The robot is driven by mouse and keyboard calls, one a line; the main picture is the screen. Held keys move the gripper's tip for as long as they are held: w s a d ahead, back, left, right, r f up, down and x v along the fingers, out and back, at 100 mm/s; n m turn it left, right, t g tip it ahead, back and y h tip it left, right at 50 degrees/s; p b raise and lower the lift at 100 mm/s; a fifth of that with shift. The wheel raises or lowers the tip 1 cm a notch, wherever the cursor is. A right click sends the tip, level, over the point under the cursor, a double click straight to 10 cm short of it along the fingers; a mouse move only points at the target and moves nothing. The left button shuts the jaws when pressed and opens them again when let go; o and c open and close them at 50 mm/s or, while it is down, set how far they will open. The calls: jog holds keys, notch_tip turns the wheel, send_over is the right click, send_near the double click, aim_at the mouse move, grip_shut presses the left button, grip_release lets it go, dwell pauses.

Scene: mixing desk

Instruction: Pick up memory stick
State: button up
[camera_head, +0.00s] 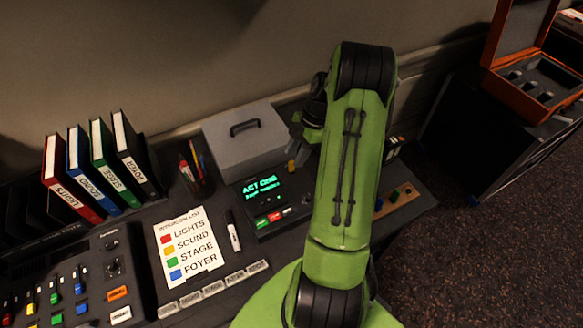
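My gripper (300,132) is in the upper middle, over the back of the desk just right of the grey box, and partly hidden behind my green arm. Its fingertips are small and dark, and I cannot tell whether they are apart or hold anything. A small yellow-orange piece (291,166) shows just below the gripper; I cannot tell what it is. A tan strip with small coloured pieces (394,196) lies right of my arm. I cannot identify the memory stick with certainty; my arm hides part of the desk.
A grey box with a handle (262,152), a pen cup (200,184), a console with a lit green display (265,188), a label sheet (168,262) and a marker (233,232) share the desk. Binders (102,174) stand left. An open orange case (520,110) sits far right.

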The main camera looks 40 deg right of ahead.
aim_at(292, 161)
jog(key=x, duration=0.4)
jog(key=shift+b, duration=0.35)
grip_shut()
